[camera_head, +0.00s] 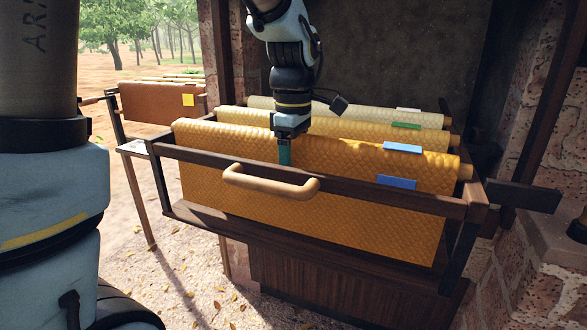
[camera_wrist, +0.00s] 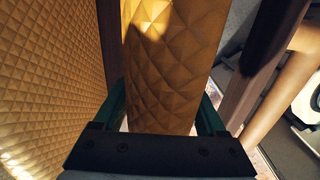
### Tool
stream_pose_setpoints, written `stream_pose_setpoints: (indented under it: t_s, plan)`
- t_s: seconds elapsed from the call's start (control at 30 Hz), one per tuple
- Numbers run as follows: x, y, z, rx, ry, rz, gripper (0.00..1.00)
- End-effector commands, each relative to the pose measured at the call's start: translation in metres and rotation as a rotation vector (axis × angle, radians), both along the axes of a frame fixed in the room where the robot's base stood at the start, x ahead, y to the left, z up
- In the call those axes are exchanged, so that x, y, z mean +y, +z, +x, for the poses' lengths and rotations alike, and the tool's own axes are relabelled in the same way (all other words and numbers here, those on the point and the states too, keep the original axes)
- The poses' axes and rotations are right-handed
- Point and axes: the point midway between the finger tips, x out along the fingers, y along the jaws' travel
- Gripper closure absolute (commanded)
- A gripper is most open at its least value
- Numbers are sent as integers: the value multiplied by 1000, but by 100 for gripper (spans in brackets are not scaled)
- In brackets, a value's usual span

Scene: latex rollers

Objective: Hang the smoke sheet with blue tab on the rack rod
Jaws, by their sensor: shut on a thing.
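The smoke sheet with blue tab (camera_head: 330,200) is amber, quilted and draped over a rod in the dark wooden frame. One blue tab (camera_head: 402,148) lies on its top fold and another blue patch (camera_head: 396,182) on its front face. My gripper (camera_head: 285,152) points down at the sheet's top, left of its middle. In the wrist view, its two green fingers (camera_wrist: 162,112) straddle the sheet's top fold (camera_wrist: 172,70) and are shut on it. The fingertips are partly hidden by the sheet.
Behind hang paler sheets, one with a green tab (camera_head: 406,126) and one with a white tab (camera_head: 408,110). A curved wooden handle (camera_head: 270,185) is on the frame's front rail. A brown sheet with yellow tab (camera_head: 155,103) hangs at the left. Brick walls stand at the right.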

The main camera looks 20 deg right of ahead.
Motion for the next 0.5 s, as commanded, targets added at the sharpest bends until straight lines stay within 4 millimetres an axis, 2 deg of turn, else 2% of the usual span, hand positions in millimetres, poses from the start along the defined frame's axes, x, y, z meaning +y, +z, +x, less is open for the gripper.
stream_pose_setpoints:
  t_s: [0.27,0.3,0.5]
  plan:
    - [0,0,0,-1,0,-1,100]
    - [0,0,0,-1,0,-1,23]
    - [0,0,0,0,0,0,0]
